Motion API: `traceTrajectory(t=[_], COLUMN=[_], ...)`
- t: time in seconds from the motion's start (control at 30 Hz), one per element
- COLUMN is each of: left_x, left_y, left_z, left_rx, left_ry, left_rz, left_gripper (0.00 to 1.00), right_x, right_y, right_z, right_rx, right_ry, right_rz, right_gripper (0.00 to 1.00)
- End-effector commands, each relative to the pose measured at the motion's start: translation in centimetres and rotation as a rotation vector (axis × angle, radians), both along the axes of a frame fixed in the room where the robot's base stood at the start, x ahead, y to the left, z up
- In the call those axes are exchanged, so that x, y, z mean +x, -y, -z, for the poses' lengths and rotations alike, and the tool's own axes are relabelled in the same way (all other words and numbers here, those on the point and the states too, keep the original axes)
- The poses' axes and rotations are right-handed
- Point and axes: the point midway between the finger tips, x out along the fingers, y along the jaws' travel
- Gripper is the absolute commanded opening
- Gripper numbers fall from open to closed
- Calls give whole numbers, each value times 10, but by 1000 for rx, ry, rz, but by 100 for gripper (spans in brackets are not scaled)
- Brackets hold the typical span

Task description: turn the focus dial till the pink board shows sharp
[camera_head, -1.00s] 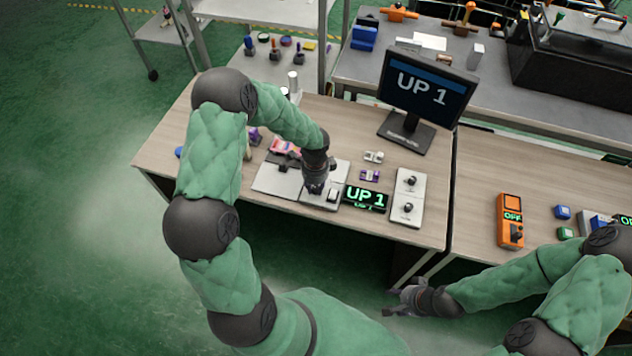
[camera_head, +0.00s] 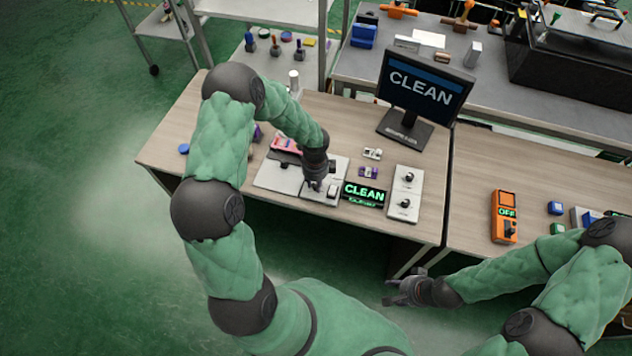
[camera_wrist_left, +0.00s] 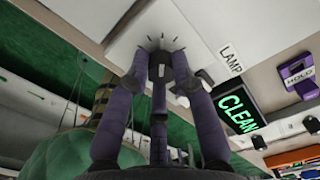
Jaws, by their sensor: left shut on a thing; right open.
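The pink board (camera_head: 287,144) lies at the back of a light grey fixture plate (camera_head: 272,178), partly hidden by a dark part and my arm. A monitor (camera_head: 420,88) behind it reads "CLEAN". A small display (camera_head: 364,194) on the table also reads "CLEAN", and it shows in the left wrist view (camera_wrist_left: 240,109). My left gripper (camera_head: 314,186) is shut on a dark dial (camera_wrist_left: 159,60) with tick marks around it; no name for the dial is readable. My right gripper (camera_head: 388,290) is open and empty, in front of the table.
A "LAMP" label (camera_wrist_left: 230,59) sits beside the dial. A purple "HOLD" piece (camera_wrist_left: 297,73) lies near the display. A plate with two knobs (camera_head: 405,194) stands to the right. An orange device (camera_head: 504,216) reading "OFF" is on the right table.

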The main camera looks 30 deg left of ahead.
Motion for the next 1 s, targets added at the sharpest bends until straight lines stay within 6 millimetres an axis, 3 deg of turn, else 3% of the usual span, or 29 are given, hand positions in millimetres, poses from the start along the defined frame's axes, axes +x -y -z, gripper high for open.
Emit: traceTrajectory(t=[0.17, 0.2, 0.27, 0.3, 0.67, 0.83, 1.0], left_x=[0, 0, 0, 0, 1, 2, 2], left_y=[-5, -5, -5, -5, -2, -2, -3], left_z=[0, 0, -1, -1, -4, -24, -58], left_rx=[7, 7, 6, 6, 3, 4, 4], left_ry=[-3, -2, -1, -1, 2, 5, 5], left_rz=[-4, -4, -5, -5, -3, -3, -4], left_gripper=[0, 28, 45, 47, 47, 47, 47], right_x=[0, 0, 0, 0, 0, 0, 0], right_y=[0, 0, 0, 0, 0, 0, 0], right_z=[0, 0, 0, 0, 0, 0, 0], right_rx=[0, 0, 0, 0, 0, 0, 0], right_ry=[0, 0, 0, 0, 0, 0, 0], right_rz=[0, 0, 0, 0, 0, 0, 0], right_gripper=[47, 47, 47, 47, 47, 47, 47])
